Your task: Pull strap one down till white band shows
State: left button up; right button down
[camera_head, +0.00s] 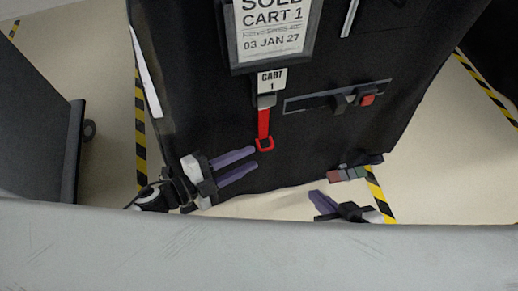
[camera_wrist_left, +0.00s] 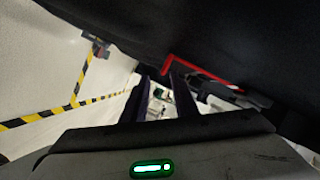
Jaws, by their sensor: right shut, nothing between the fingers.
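The red strap (camera_head: 263,121) hangs from a grey buckle (camera_head: 266,101) under a white "CART 1" tag (camera_head: 271,79) on the black cover. Its lower end is a red loop (camera_head: 265,143). Only red shows on the strap. My left gripper (camera_head: 255,157) is open and empty, its two purple-grey fingers pointing right, just below and left of the loop. In the left wrist view, red strap material (camera_wrist_left: 205,72) shows just beyond the fingers (camera_wrist_left: 162,80); contact cannot be told. My right gripper (camera_head: 313,197) is shut and empty, lower right of the strap, partly hidden.
The covered cart (camera_head: 200,80) carries a framed "SOLD CART 1" sign (camera_head: 273,30) and a dark bar (camera_head: 330,98) with a red-ended block (camera_head: 367,99). A small coloured block (camera_head: 347,174) sits at the lower right edge. A grey cart (camera_head: 45,140) stands left. Striped tape (camera_head: 140,120) marks the floor.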

pick_arm(q)
jog(key=v, duration=0.3)
jog(key=shift+s+a+r, duration=0.1)
jog(key=shift+s+a, duration=0.1)
jog(key=shift+a, duration=0.1)
dwell(0.3)
